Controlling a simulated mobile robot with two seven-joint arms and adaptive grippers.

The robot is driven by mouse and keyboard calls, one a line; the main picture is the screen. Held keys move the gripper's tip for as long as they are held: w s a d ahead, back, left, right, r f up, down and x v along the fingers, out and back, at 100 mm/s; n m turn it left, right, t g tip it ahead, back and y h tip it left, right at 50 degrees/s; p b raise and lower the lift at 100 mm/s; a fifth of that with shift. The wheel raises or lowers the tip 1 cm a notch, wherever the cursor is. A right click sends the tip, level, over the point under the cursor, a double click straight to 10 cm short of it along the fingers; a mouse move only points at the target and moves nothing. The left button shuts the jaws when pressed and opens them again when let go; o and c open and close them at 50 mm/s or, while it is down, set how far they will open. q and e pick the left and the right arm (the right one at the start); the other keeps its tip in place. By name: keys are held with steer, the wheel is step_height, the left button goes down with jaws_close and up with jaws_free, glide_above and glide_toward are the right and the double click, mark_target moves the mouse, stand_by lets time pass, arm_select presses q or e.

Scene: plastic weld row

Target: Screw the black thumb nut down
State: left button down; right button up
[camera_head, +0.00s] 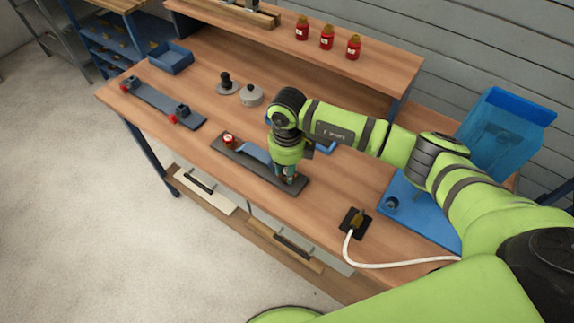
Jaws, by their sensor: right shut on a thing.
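My right gripper (285,177) points straight down at the right end of a long dark base bar (235,150) near the table's front edge. It is shut on what I take to be the black thumb nut, which the fingers and wrist hide. A blue-grey strip (256,153) lies along the bar, left of the gripper. A small red and pale knob (228,140) stands at the bar's left end. My left gripper is not in view.
A second bar (155,102) with red knobs lies to the left. A blue tray (171,58), a round weight with a black knob (227,84) and a grey lidded pot (251,95) stand behind. A black socket with a white cable (355,222) and a blue bin (505,135) are right.

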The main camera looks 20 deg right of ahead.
steer(key=m, duration=0.3)
steer(key=shift+r+p, duration=0.1)
steer(key=shift+p, duration=0.3)
steer(key=shift+m, duration=1.2)
steer(key=o, duration=0.8)
steer(key=shift+o, duration=0.2)
